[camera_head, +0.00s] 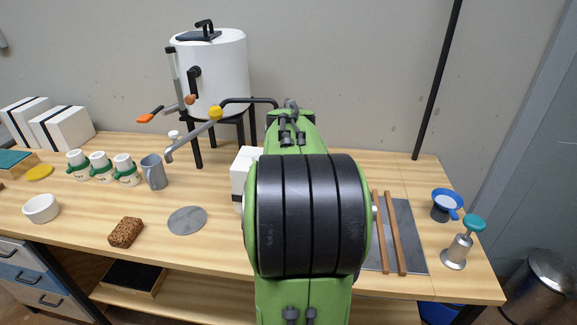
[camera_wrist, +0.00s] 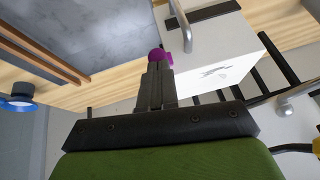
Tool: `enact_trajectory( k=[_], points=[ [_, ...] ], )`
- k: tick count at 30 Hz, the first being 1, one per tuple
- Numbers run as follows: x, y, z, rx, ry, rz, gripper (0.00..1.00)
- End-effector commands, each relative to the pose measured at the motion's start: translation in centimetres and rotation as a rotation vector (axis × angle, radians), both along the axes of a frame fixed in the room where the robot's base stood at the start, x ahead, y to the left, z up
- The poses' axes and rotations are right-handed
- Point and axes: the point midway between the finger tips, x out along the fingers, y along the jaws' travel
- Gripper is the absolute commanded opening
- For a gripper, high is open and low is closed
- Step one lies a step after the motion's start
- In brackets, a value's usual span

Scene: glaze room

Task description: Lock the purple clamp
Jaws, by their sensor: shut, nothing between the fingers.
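The purple clamp (camera_wrist: 157,54) shows in the wrist view as a small purple rounded part just past my fingertips, beside a white box. A grey bar (camera_wrist: 181,25) runs up from near it along the box; I cannot tell whether they are joined. My gripper (camera_wrist: 157,68) is shut and empty, its tips at the purple part. I cannot tell whether they touch it. In the head view my green and black arm hides the gripper and the clamp.
The white box (camera_wrist: 213,50) has a dark band; a white block (camera_head: 241,181) shows left of my arm. A grey board with two wooden strips (camera_head: 394,232) lies right, near a blue funnel (camera_head: 446,204) and teal-topped bell-shaped tool (camera_head: 459,248). A white urn (camera_head: 219,75) stands behind.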

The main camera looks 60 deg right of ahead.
Motion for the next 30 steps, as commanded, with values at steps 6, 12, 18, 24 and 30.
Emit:
enact_trajectory(
  k=[6,12,18,24,30],
  points=[
    [-0.3,0.9,-1.9,0.002,0.001,0.0,0.0],
    [-0.4,1.1,-3.0,0.002,0.001,0.0,0.0],
    [-0.5,1.2,-3.8,0.003,0.001,0.0,0.0],
    [-0.5,1.2,-4.1,0.003,0.001,0.0,0.0],
    [-0.5,1.2,-4.1,0.003,0.002,-0.001,0.0]
  ],
)
